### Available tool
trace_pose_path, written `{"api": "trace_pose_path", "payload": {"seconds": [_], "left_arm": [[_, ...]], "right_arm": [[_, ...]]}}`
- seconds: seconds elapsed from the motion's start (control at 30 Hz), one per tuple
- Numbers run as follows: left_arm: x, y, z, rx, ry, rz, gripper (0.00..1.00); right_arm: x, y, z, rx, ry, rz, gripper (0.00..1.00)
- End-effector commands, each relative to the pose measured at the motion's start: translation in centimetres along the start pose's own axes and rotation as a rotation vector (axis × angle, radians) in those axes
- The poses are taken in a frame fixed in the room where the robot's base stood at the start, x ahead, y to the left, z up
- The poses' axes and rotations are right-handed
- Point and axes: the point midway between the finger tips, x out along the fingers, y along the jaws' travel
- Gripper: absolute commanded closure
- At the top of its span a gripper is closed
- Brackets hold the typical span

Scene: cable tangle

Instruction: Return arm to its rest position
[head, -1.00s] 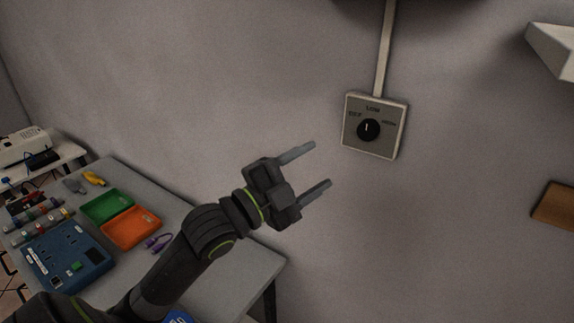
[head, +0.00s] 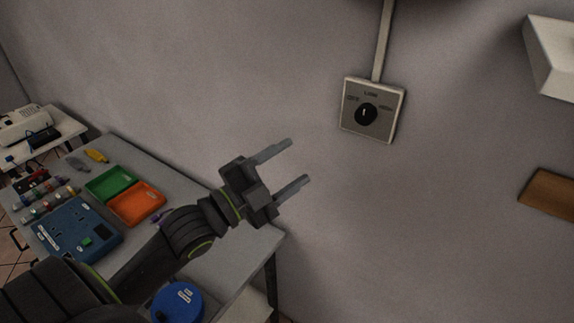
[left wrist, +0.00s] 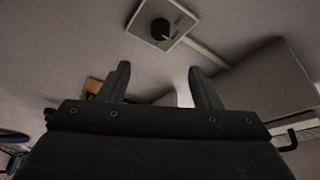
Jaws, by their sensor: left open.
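My left gripper (head: 298,165) is open and empty in the head view. It is raised in front of the grey wall, at the right end of the workbench. A wall switch box (head: 372,110) with a black dial (head: 366,114) is up and to the right of the fingertips, apart from them. The dial's white mark points up, toward the LOW label. In the left wrist view, both fingers of the left gripper (left wrist: 160,80) stand wide apart with nothing between them, and the dial (left wrist: 160,28) shows beyond them. My right gripper is not in view.
The workbench (head: 230,255) at left holds a green tray (head: 110,183), an orange tray (head: 137,203), a blue panel box (head: 75,232) and a blue reel (head: 178,303). A white shelf (head: 550,55) and a brown board (head: 548,192) are on the wall at right. The wall between is clear.

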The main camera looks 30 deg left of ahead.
Motion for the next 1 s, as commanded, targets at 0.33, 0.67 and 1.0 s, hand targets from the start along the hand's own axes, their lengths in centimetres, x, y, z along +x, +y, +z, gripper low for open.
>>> {"api": "trace_pose_path", "payload": {"seconds": [0.33,0.67,1.0], "left_arm": [[-0.2,0.6,0.6,-0.022,-0.028,0.014,0.42],[-8.1,12.0,9.3,-0.463,-0.637,0.243,0.42],[-22.4,22.0,11.3,-0.875,-1.350,0.330,0.42]], "right_arm": [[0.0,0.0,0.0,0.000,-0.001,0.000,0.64],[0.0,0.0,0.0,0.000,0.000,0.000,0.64],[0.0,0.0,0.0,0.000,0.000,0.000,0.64]]}}
